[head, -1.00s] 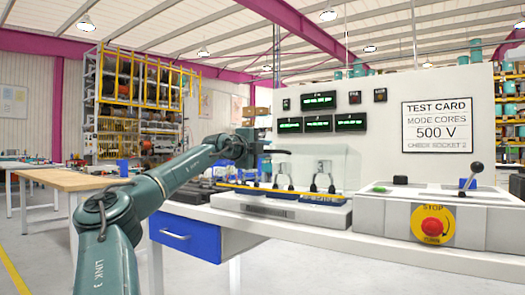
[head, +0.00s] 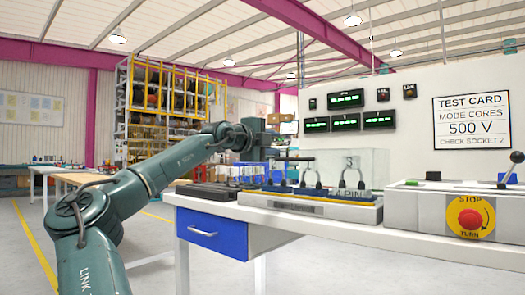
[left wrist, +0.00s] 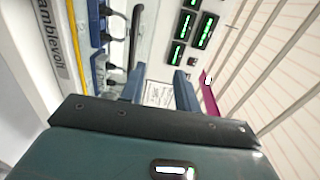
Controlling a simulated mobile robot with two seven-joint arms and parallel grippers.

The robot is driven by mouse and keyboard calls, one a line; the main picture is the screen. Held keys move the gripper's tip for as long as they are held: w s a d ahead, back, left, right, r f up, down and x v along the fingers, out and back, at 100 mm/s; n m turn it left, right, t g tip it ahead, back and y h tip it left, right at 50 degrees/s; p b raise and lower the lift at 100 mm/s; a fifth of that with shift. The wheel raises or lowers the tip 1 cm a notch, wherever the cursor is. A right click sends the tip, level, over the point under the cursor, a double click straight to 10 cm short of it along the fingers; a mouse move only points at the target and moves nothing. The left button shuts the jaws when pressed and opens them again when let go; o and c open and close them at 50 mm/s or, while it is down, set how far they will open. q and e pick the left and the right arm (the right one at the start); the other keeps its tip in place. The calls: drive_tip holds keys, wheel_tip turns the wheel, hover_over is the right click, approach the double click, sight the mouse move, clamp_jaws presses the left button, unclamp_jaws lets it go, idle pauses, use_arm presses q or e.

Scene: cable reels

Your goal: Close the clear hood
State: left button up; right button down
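The clear hood (head: 376,166) is a see-through pane standing up over the long grey test fixture (head: 310,206) on the white bench in the head view. Several plugs with looped black cables show at or behind the pane. I cannot tell how far its lower edge is from the fixture. My left gripper (head: 294,154) is just left of the hood, above the fixture's left part, apparently apart from the hood. In the left wrist view its two blue fingers (left wrist: 160,90) are spread with nothing held between them. My right gripper is in neither view.
A grey control box with a red stop button (head: 470,219) and a lever stands right of the fixture. A white panel with green displays (head: 346,98) and a test card (head: 471,122) rises behind. A blue drawer (head: 212,233) hangs under the bench's left end.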

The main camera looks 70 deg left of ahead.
use_arm(q)
drive_tip(key=shift+v, duration=2.2)
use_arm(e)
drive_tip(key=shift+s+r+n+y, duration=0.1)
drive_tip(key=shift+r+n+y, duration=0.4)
use_arm(q)
drive_tip(key=shift+s, duration=0.1)
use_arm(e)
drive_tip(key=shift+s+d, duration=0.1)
